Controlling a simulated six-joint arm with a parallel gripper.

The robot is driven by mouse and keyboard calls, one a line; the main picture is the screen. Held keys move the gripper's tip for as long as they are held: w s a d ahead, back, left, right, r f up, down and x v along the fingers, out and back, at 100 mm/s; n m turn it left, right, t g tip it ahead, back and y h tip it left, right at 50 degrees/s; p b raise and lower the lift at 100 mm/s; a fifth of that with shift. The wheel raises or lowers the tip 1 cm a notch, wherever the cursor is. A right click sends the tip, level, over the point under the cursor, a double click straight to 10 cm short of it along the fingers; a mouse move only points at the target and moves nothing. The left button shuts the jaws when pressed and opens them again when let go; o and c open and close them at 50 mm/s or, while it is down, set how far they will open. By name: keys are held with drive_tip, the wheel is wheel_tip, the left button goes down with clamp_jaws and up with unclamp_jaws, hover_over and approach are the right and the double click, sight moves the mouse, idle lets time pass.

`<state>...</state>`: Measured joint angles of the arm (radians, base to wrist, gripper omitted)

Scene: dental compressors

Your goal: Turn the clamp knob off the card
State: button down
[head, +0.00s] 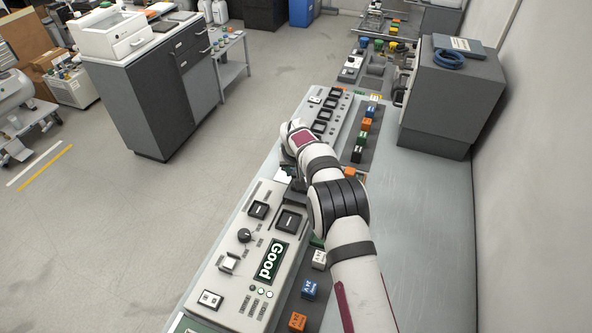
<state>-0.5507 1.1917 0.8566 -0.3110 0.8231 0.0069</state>
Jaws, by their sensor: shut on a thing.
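My arm reaches from the lower right over the long bench, with its wrist bent down at the gap between two control panels. My gripper (287,168) is a small dark shape below the white wrist, mostly hidden by it. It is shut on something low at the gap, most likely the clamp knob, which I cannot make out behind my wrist. A small white piece with a dark mark, perhaps the card (283,176), shows just below the gripper. Whether the clamp presses on it is too small to tell.
The near panel (232,275) has a black dial (244,235), switches and a lit "Good" display (271,260). Another panel (324,118) lies beyond. Coloured blocks (309,289) line the right side. A grey cabinet (451,95) stands at the back right; the bench's right side (425,235) is clear.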

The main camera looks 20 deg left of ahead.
drive_tip(key=m+h, duration=0.1)
drive_tip(key=m, duration=0.3)
drive_tip(key=shift+a+h, duration=0.2)
drive_tip(key=shift+h, duration=0.2)
drive_tip(key=shift+m+h, duration=0.5)
drive_tip(key=shift+m, duration=1)
drive_tip(key=shift+s+m, duration=0.1)
drive_tip(key=shift+m, duration=0.2)
drive_tip(key=c, duration=0.6)
unclamp_jaws()
drive_tip(key=shift+s+a+r, duration=0.1)
drive_tip(key=shift+r, duration=0.45)
drive_tip(key=v, duration=1.4)
drive_tip(key=shift+s+a+r, duration=0.15)
drive_tip(key=shift+s+r, duration=0.1)
drive_tip(key=shift+s, duration=0.05)
